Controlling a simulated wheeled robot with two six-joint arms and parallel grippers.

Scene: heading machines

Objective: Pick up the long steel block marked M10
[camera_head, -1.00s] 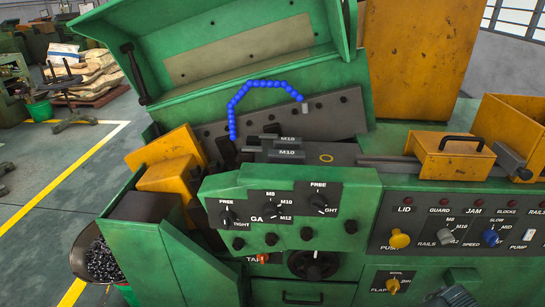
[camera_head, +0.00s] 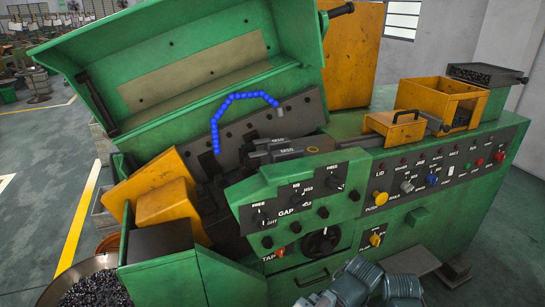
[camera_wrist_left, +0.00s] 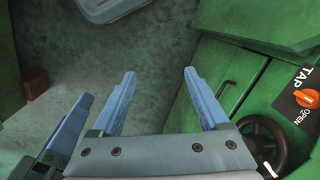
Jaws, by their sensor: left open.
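Two dark steel blocks lie side by side in the open machine, under the raised green lid: a rear block (camera_head: 262,143) and a front block (camera_head: 284,155). Their pale markings are too small to read surely now. I cannot tell from here which is the longer. My left gripper (camera_wrist_left: 159,75) is open and empty in the left wrist view, its two blue fingers apart above the floor beside the green machine. No steel block shows in that view.
The green lid (camera_head: 190,65) stands open behind the blocks, with a blue segmented hose (camera_head: 236,96) hanging over them. A control panel (camera_head: 290,205) rises in front. Yellow guards (camera_head: 158,190) stand left and a yellow box (camera_head: 400,125) right. A metal bin (camera_head: 95,285) is at lower left.

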